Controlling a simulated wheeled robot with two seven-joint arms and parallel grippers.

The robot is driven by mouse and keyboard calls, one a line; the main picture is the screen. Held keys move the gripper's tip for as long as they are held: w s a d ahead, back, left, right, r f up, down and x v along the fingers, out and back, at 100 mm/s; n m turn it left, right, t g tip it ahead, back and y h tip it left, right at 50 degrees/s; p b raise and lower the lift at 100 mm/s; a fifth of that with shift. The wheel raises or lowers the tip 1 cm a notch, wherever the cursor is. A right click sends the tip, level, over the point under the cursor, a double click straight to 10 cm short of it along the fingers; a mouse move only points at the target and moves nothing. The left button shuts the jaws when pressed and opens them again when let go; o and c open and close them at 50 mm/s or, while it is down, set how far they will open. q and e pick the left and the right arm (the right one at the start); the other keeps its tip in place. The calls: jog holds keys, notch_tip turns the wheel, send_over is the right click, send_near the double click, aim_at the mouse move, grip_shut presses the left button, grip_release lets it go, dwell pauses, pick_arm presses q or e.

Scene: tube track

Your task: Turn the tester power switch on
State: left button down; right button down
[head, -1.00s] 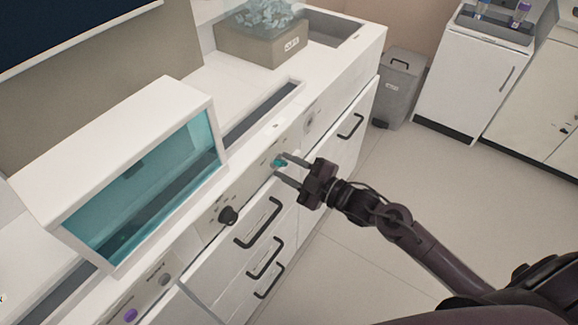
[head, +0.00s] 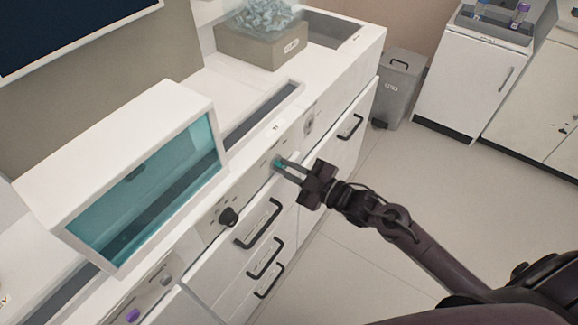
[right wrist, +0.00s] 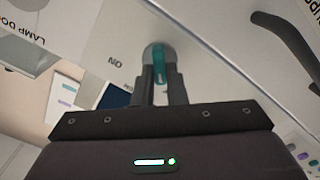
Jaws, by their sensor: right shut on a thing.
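A teal switch (head: 278,163) sits on the white front panel, between the black knob and the round grey fitting. My right gripper (head: 285,166) reaches it from the right and is shut on it. In the right wrist view the teal switch lever (right wrist: 158,64) stands between the two fingertips (right wrist: 158,78), in front of a round grey base. A label reading "ON" (right wrist: 115,63) is beside it on the panel. The fingers hide part of the lever. My left gripper is not in view.
A black knob (head: 228,216) and black drawer handles (head: 258,224) stick out of the front near the gripper. A teal-windowed box (head: 150,190) stands on the counter at left. A grey bin (head: 400,88) stands on the open floor at the back.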

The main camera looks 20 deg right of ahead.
jog(key=m+p, duration=0.4)
jog(key=m, duration=0.1)
jog(key=m+p, duration=0.4)
jog(key=m, duration=0.2)
jog(key=shift+w+d+r+m, duration=0.2)
jog(key=shift+m, duration=0.1)
jog(key=shift+d+f+m+p, duration=0.15)
jog(key=shift+m+p, duration=1.15)
jog(key=shift+m, duration=1.3)
jog(key=shift+f, duration=0.1)
jog(key=c, duration=1.5)
grip_release()
jog(key=shift+o, duration=0.2)
